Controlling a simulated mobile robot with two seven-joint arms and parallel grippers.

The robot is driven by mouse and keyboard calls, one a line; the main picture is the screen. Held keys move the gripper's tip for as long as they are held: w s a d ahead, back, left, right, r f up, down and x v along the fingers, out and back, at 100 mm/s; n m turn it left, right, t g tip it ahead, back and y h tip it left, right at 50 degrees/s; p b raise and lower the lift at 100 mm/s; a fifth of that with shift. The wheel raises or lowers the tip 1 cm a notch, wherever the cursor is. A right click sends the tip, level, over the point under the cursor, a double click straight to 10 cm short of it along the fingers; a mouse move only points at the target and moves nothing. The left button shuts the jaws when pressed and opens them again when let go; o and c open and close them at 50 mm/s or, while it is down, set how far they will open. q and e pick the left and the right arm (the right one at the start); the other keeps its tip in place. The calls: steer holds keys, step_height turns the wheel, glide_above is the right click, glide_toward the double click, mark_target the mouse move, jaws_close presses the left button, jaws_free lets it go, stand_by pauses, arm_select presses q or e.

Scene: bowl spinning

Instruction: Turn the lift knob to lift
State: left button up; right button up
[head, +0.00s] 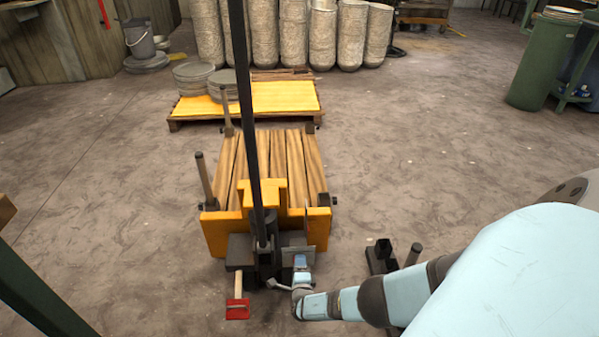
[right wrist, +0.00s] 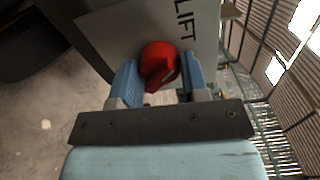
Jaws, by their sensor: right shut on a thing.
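The red lift knob (right wrist: 159,64) sits on a grey plate (right wrist: 112,32) marked LIFT in the right wrist view. My right gripper (right wrist: 157,82) has its two blue fingers on either side of the knob and is shut on it. In the head view my right gripper (head: 301,264) is at the rear of the yellow cart (head: 226,233), in front of the small grey plate (head: 298,254). The knob is hidden there. My left gripper is not in view.
The cart carries wooden planks (head: 270,160) and has a tall dark pole (head: 247,110). A red-ended pedal (head: 238,309) sticks out at its lower left. A yellow-topped pallet (head: 285,97) stands beyond it. Open floor lies on both sides.

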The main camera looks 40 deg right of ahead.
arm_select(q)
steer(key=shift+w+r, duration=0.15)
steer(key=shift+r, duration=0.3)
arm_select(e)
steer(key=shift+s+n, duration=0.1)
steer(key=shift+n, duration=0.6)
steer(key=o, duration=0.9)
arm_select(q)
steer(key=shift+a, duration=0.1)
